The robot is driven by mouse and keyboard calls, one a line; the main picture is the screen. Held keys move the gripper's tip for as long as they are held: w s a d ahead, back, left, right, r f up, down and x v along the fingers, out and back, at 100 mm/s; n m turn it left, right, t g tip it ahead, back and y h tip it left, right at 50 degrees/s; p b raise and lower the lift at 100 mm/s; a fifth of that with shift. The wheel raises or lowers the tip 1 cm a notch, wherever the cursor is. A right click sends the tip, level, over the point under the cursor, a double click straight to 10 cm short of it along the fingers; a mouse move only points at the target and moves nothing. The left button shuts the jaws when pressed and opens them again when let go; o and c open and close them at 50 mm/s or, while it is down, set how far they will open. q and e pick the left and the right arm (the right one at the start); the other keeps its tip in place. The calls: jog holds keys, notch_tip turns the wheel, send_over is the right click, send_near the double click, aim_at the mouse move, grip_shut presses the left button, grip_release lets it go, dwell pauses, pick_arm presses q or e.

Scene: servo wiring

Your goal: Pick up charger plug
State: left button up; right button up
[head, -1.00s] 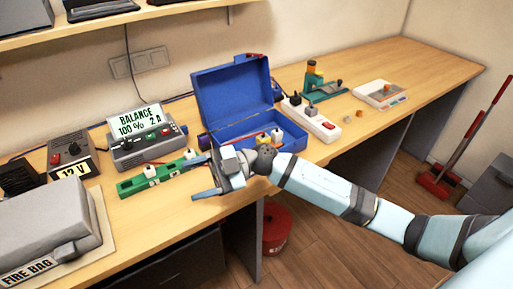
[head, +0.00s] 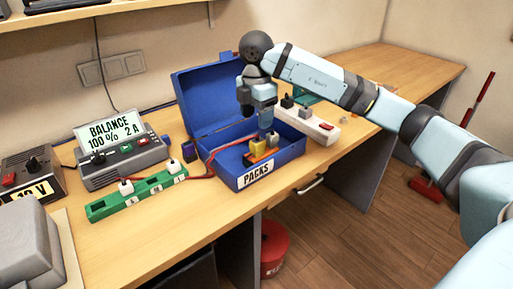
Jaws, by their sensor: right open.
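My right gripper (head: 266,120) points down over the open blue box (head: 213,168) labelled PACKS. Its jaws are open, though the fingers partly overlap in this view. Inside the box, below the fingertips, are a yellow block (head: 258,147), an orange pack (head: 262,158) and a small grey plug-like piece (head: 273,139). I cannot tell whether the fingers touch any of them. A black plug (head: 287,101) and a grey plug (head: 304,111) stand on the white power strip (head: 318,127) behind the box. Which piece is the charger plug is not clear. My left gripper is out of view.
A green strip (head: 145,194) with white plugs lies left of the box, and a red lead runs into the box. The charger (head: 120,160) reads BALANCE. The raised box lid (head: 205,100) stands behind my gripper. Bench space (head: 170,235) in front is clear.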

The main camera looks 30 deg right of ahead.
aim_at(255, 141)
notch_tip(255, 141, down, 10)
jog(key=shift+w+a+f+b, duration=0.1)
jog(key=shift+a+f+b, duration=0.1)
jog(key=shift+b, duration=0.35)
jog(key=c, duration=1.1)
jog(key=shift+r, duration=0.1)
notch_tip(255, 141, up, 20)
jog(key=p, duration=0.2)
jog(key=shift+p, duration=0.4)
